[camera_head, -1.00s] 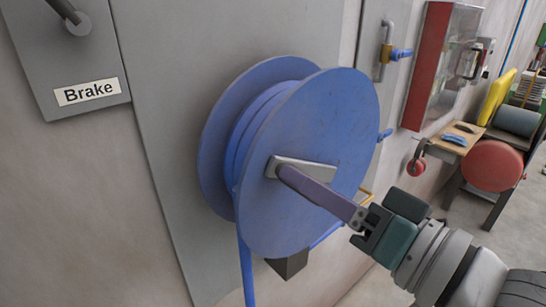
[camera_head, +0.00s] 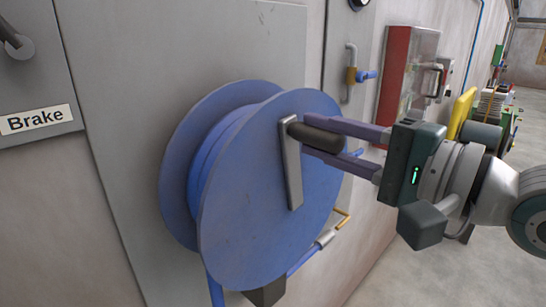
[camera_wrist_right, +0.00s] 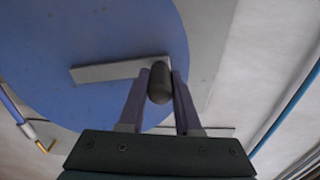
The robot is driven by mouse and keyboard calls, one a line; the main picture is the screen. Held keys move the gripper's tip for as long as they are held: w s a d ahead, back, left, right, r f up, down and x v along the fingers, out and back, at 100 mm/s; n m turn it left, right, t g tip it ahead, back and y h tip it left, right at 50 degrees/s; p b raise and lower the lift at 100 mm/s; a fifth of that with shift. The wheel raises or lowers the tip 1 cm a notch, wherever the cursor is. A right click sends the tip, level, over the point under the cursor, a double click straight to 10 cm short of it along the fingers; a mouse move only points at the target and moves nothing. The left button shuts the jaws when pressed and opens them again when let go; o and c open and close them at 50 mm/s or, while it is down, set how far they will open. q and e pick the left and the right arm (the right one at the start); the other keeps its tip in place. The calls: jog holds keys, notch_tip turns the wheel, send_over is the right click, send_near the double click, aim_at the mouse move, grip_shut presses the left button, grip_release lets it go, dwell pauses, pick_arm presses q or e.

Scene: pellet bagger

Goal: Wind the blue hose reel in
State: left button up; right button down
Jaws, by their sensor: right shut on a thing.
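The blue hose reel (camera_head: 265,200) is mounted on the grey wall panel, with blue hose wound between its two discs. A metal crank arm (camera_head: 292,170) on its front disc points upward and carries a dark handle (camera_head: 316,138) at its upper end. My right gripper (camera_head: 335,142) is shut on that handle, one finger on each side. In the right wrist view the crank arm (camera_wrist_right: 105,71) runs left from the handle (camera_wrist_right: 160,84) between my fingers. Blue hose hangs below the reel, and a hose end with a brass hook-shaped tip (camera_head: 341,217) shows at lower right. My left gripper is not in view.
A panel marked "Brake" (camera_head: 36,120) with a lever is at the left. Open floor (camera_head: 420,275) lies at lower right.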

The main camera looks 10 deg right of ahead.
jog(key=shift+w+d+r+m+b, duration=0.15)
jog(key=shift+w+d+m+b, duration=0.55)
jog(key=shift+d+m, duration=0.25)
jog(key=c, duration=0.6)
grip_release()
jog(key=b+v, duration=0.2)
jog(key=v, duration=0.8)
jog(key=shift+a, duration=0.1)
